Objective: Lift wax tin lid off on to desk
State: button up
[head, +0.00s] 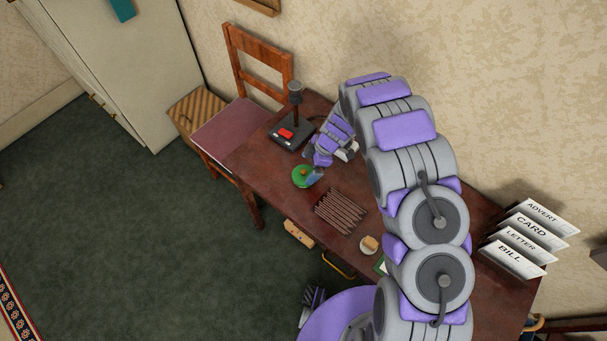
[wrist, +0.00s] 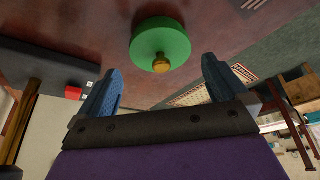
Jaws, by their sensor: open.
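The round green wax tin (head: 301,180) sits on the dark red-brown desk (head: 262,160), near its front edge. Its lid has a small golden knob, which shows in the wrist view (wrist: 161,64); the tin's green top (wrist: 160,36) is there too. I cannot make out the seam between lid and tin. My gripper (head: 317,174) is just right of the tin in the head view and partly overlaps it. In the wrist view my gripper (wrist: 158,84) is open, its two blue fingers wide apart and nothing between them. The knob lies just beyond the fingertips, midway between them.
A black stand with a red block (head: 286,134) is behind the tin. A row of brown sticks (head: 340,212) lies to its right. A wooden chair (head: 235,125) stands at the desk's far end. Labelled cards (head: 530,233) stand in a rack at the right.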

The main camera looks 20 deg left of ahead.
aim_at(306, 171)
jog(key=x, duration=0.4)
jog(key=shift+b, duration=0.3)
jog(key=c, duration=0.7)
jog(key=shift+o, duration=0.2)
jog(key=shift+r, duration=0.1)
